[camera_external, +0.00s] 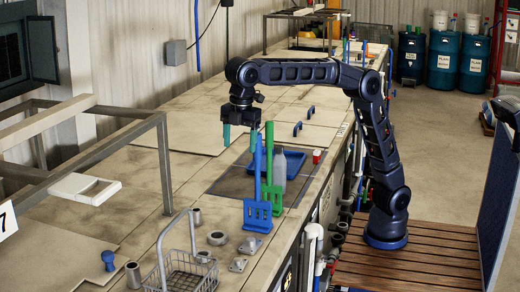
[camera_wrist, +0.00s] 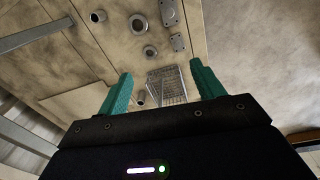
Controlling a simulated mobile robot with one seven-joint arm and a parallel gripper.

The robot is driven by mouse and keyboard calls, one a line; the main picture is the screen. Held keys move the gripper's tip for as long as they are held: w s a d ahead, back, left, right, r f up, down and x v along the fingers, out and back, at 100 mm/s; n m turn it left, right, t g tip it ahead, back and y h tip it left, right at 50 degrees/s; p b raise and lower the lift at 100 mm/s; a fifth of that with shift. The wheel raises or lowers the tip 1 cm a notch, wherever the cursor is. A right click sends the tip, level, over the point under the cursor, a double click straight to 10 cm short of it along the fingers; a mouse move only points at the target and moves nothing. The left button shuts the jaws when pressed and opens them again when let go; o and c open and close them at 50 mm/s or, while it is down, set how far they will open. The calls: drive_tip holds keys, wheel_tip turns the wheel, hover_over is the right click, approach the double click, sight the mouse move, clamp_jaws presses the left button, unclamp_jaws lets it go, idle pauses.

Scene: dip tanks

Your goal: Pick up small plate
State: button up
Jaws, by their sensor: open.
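A small grey metal plate (camera_external: 238,265) with a raised middle lies flat on the worktop, just right of the wire basket. It also shows near the top of the wrist view (camera_wrist: 179,42). A longer grey plate (camera_external: 250,245) lies just beyond it and shows at the wrist view's top edge (camera_wrist: 168,12). My gripper (camera_external: 240,138) hangs above the worktop, well up and farther back than the plates. Its two teal fingers are apart with nothing between them. In the wrist view the fingers (camera_wrist: 161,72) frame part of the basket, and both plates lie beyond the fingertips.
A wire basket (camera_external: 178,280) with a tall handle, a ring (camera_external: 203,257), a flange (camera_external: 217,238) and short pipes (camera_external: 196,217) crowd round the plates. The worktop's right edge is close.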

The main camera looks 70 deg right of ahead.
drive_tip(key=s+a+f+n, duration=0.2)
drive_tip(key=s+a+f, duration=0.15)
drive_tip(key=a, duration=0.65)
hover_over(238, 260)
drive_tip(key=shift+g, duration=0.3)
drive_tip(key=f, duration=2.6)
drive_tip(key=shift+s+d+f, duration=0.1)
drive_tip(key=shift+s+f, duration=0.2)
drive_tip(key=shift+s, duration=0.05)
drive_tip(key=shift+w+f, duration=0.2)
drive_tip(key=shift+f, duration=1.05)
drive_tip(key=shift+w+f, duration=0.15)
drive_tip(key=shift+f, duration=1.1)
drive_tip(key=c, duration=1.1)
drive_tip(key=shift+r, duration=0.15)
